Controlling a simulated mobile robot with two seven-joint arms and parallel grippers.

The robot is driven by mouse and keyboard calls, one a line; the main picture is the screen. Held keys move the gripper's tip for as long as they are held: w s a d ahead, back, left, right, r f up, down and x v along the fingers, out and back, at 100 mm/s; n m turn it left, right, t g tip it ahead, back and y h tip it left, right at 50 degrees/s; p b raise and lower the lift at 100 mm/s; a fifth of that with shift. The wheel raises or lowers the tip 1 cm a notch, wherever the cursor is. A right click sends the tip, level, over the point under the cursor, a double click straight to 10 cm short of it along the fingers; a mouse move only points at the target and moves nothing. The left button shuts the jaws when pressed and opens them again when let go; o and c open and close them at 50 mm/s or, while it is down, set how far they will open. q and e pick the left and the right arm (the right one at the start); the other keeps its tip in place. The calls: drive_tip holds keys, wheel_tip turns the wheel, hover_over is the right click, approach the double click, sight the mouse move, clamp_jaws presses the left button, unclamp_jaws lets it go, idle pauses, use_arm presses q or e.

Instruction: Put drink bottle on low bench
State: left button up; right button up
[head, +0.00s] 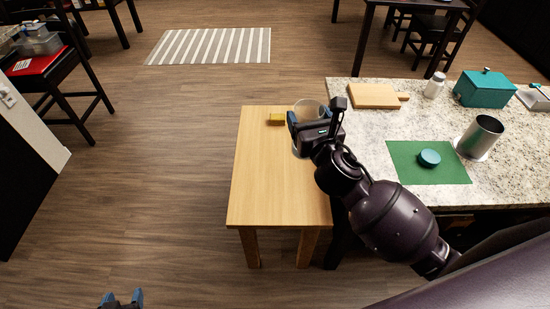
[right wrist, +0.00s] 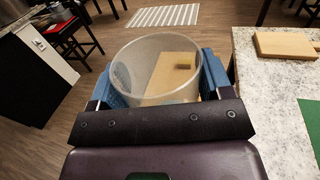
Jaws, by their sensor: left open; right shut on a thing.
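A clear, open-topped cylinder, which I take to be the drink bottle (head: 310,106), is upright between the fingers of my right gripper (head: 314,122). In the right wrist view the bottle (right wrist: 155,70) has a blue finger on each side, and the bench shows through it. The low bench (head: 275,190) is light wood and stands left of the counter. The bottle is over the bench's far right part; I cannot tell whether its base touches the top. My left gripper (head: 122,300) is open and empty at the bottom edge of the head view.
A small yellow block (head: 277,118) lies on the bench's far end. The granite counter (head: 365,125) holds a cutting board (head: 374,96), a white shaker (head: 435,85), a teal box (head: 484,88), a metal cylinder (head: 480,137) and a teal disc (head: 429,158) on a green mat (head: 410,174). The bench's near part is bare.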

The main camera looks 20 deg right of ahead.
drive_tip(key=w+f+b, duration=0.7)
drive_tip(key=w, duration=0.5)
drive_tip(key=w+f+b, duration=0.6)
drive_tip(key=w+f, duration=0.2)
drive_tip(key=w, duration=0.3)
wheel_tip(320, 180, down, 20)
drive_tip(key=b, duration=0.9)
drive_tip(key=shift+w+d+r+m+h+b, duration=0.15)
drive_tip(key=shift+d+r+m+h+b, duration=0.15)
drive_tip(key=shift+h+b, duration=0.1)
drive_tip(key=shift+r, duration=0.3)
drive_tip(key=shift+f, duration=0.25)
use_arm(q)
wheel_tip(320, 180, down, 20)
drive_tip(key=m+g, duration=0.1)
drive_tip(key=m, duration=0.1)
drive_tip(key=shift+d+r+g+h, duration=0.25)
drive_tip(key=shift+d+g+h, duration=0.05)
drive_tip(key=shift+d+h, duration=0.1)
use_arm(e)
drive_tip(key=o, duration=1.3)
